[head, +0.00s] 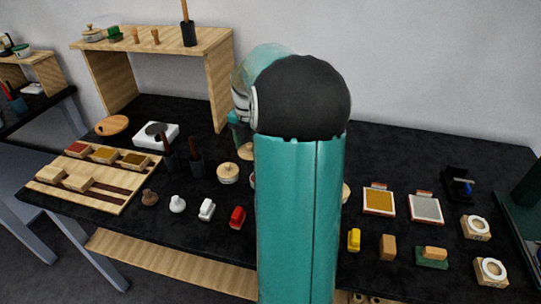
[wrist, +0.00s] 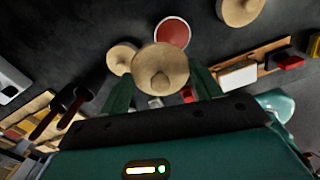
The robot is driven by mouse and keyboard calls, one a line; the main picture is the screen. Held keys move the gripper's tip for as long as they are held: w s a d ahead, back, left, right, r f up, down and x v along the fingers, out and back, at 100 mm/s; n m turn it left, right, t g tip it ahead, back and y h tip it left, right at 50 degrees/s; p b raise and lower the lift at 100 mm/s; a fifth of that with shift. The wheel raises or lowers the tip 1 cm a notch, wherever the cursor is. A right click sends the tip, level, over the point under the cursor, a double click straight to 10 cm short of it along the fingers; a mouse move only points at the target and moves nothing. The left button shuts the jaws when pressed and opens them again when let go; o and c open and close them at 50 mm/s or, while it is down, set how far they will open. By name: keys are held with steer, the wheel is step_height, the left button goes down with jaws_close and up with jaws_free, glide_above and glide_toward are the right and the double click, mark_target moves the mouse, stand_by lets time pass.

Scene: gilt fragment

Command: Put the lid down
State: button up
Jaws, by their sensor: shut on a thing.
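My gripper (wrist: 162,76) shows in the wrist view, its two dark green fingers shut on a round pale wooden lid (wrist: 160,64) with a small knob. The lid is seen close up above the black table. Just beyond it lie a round dish with a red inside (wrist: 172,33) and another round wooden piece (wrist: 122,57). A further round wooden piece (wrist: 240,10) is at the top edge. In the head view my arm hides the gripper and the held lid. A round wooden lidded pot (head: 228,173) stands left of my arm.
Left on the table are a wooden tray of small boxes (head: 122,188), a white device (head: 156,134) and dark upright handled tools (head: 196,160). A wooden shelf (head: 218,42) stands behind. Small blocks, including a red one (head: 237,217), line the front. Framed pads (head: 379,201) lie right.

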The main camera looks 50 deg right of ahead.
steer(key=d+f, duration=0.3)
steer(key=d, duration=0.1)
steer(key=w+d+f, duration=0.1)
steer(key=d+f, duration=0.2)
steer(key=d, duration=0.1)
steer(key=d+f, duration=0.3)
steer(key=d, duration=0.1)
steer(key=shift+w+d+f, duration=0.2)
steer(key=shift+w+d, duration=0.05)
steer(key=shift+d+f, duration=0.15)
steer(key=shift+f, duration=1.5)
steer(key=shift+f, duration=0.1)
steer(key=o, duration=1)
steer(key=shift+c, duration=0.2)
step_height(320, 180, up, 12)
